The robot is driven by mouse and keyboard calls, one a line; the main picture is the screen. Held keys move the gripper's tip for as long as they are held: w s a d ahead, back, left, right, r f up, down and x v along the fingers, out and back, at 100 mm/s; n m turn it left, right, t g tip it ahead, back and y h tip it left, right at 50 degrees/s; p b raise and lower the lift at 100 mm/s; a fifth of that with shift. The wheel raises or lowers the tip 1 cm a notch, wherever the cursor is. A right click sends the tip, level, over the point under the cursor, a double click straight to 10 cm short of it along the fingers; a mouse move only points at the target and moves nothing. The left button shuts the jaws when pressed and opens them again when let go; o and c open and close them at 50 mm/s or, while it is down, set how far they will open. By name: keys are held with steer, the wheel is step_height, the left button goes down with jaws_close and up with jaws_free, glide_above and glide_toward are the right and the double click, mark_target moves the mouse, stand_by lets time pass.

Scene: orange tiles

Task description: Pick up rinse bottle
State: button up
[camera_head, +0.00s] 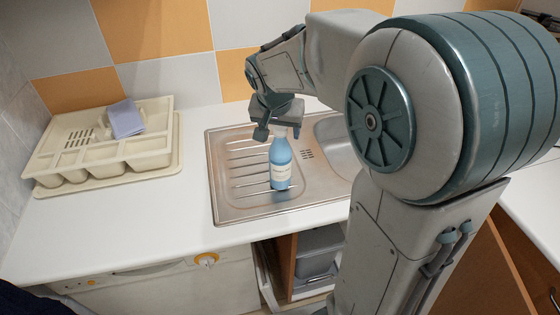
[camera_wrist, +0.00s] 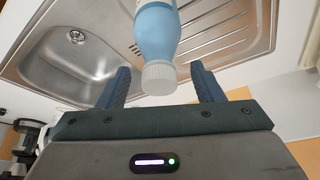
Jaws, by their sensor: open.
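The rinse bottle (camera_head: 281,165) is blue with a pale label and a white cap. It stands upright on the ribbed drainboard of the steel sink (camera_head: 226,203). In the head view my gripper (camera_head: 272,132) is right above and beside the top of the bottle, and the cap is partly hidden behind it. In the wrist view the bottle (camera_wrist: 156,35) comes down from the top edge, with its white cap (camera_wrist: 159,77) between the two blue fingers of my gripper (camera_wrist: 160,84). The fingers are apart, with a gap on each side of the cap.
A cream dish rack (camera_head: 150,155) with a folded lilac cloth (camera_head: 126,119) stands on the white counter at the left. The sink basin (camera_head: 340,137) is to the right of the bottle, partly behind my arm. Tiled wall stands behind.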

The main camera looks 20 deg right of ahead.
jaws_close()
steer(key=shift+r, duration=0.1)
stand_by(0.4)
